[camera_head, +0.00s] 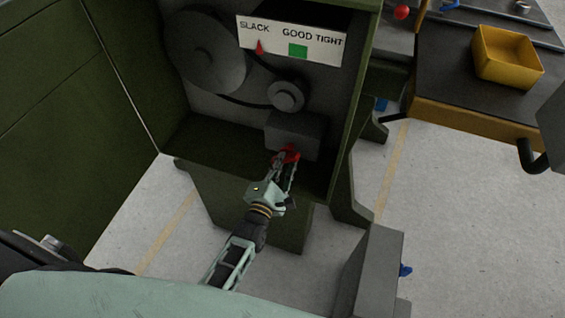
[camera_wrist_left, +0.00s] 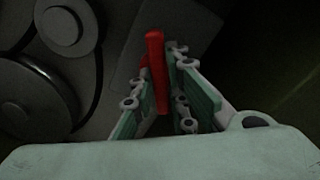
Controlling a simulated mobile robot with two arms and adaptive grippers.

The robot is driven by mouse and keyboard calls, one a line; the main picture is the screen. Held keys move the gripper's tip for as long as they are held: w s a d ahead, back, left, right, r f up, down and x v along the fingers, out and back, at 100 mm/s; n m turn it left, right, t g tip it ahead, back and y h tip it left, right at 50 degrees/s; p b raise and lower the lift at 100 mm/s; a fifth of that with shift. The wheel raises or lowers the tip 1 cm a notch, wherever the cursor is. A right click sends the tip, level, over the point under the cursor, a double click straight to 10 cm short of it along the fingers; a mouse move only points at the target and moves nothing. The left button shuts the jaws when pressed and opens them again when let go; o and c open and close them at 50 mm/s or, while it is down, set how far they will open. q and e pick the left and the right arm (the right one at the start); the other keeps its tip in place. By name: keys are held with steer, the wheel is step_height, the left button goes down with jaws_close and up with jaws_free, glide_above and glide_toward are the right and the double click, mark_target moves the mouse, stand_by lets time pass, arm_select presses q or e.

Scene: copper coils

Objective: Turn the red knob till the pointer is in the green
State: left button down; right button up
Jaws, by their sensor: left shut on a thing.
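The red knob (camera_head: 288,153) is on the front of a grey block (camera_head: 296,130) inside the green machine cabinet. My left gripper (camera_head: 285,160) is shut on the knob. In the left wrist view the red knob (camera_wrist_left: 157,70) stands as a bar between the fingers (camera_wrist_left: 163,92). A white scale plate (camera_head: 292,40) above reads SLACK, GOOD, TIGHT. The red pointer (camera_head: 260,47) is under SLACK, left of the green patch (camera_head: 298,51). My right gripper is not in view.
The open green door (camera_head: 70,80) is at the left. A yellow bin (camera_head: 508,57) stands on a dark cart at the right. The floor between is clear.

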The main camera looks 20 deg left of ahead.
arm_select(q)
steer(key=m, duration=0.6)
steer(key=shift+m, duration=0.4)
steer(key=m+p, duration=0.1)
steer(key=m, duration=1)
steer(key=shift+m, duration=0.4)
steer(key=m, duration=0.5)
steer(key=shift+d, duration=0.1)
steer(key=shift+m, duration=0.4)
steer(key=c, duration=1.7)
jaws_free()
steer(key=shift+r, duration=0.1)
